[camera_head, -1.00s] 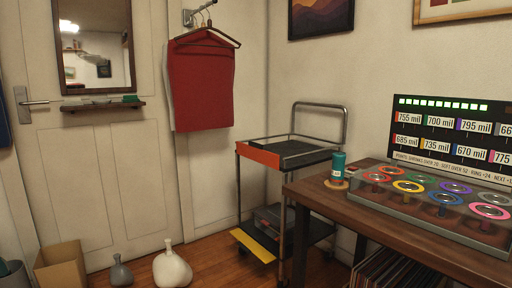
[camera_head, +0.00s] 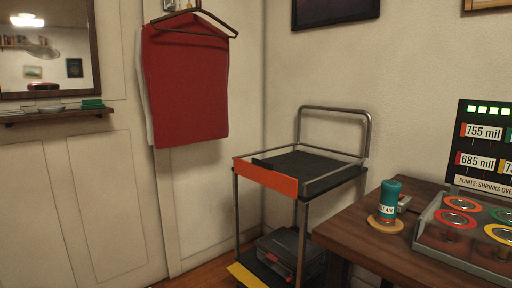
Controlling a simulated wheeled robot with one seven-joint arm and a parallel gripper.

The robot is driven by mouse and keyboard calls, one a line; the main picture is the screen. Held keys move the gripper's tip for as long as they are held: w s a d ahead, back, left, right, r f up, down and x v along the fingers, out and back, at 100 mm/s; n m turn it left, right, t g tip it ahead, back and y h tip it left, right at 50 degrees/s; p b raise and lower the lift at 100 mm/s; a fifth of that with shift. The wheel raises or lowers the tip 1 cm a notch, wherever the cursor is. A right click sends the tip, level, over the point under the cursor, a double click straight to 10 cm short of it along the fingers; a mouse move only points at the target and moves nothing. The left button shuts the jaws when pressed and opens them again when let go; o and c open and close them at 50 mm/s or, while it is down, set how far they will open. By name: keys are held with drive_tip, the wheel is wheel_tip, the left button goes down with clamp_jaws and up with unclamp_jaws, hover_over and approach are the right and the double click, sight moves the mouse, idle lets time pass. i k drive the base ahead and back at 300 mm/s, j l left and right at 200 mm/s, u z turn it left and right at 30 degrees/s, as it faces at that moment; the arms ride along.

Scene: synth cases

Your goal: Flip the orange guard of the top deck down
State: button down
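A wheeled cart (camera_head: 303,212) with a metal frame and a tall push handle stands in the corner. Its dark top deck (camera_head: 310,163) looks empty of loose things. The orange guard (camera_head: 265,177) stands up along the deck's front left edge, its broad face towards me. A yellow guard (camera_head: 245,276) shows at the lower deck's edge, cut by the bottom of the picture. My gripper is not in view.
A wooden table (camera_head: 362,233) stands close to the cart's right, bearing a teal can (camera_head: 389,201) on a coaster and a panel with coloured rings (camera_head: 457,218). A grey case (camera_head: 290,256) lies on the lower deck. A red cloth (camera_head: 187,80) hangs on the wall behind.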

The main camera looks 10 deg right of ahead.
sight(260, 172)
drive_tip(key=i+j, duration=0.2)
drive_tip(key=i, duration=0.25)
drive_tip(key=i+j+z, duration=0.1)
drive_tip(key=i, duration=0.3)
drive_tip(key=i+j, duration=0.3)
drive_tip(key=i, duration=0.15)
drive_tip(key=i+j, duration=0.2)
drive_tip(key=i, duration=0.2)
drive_tip(key=z, duration=0.05)
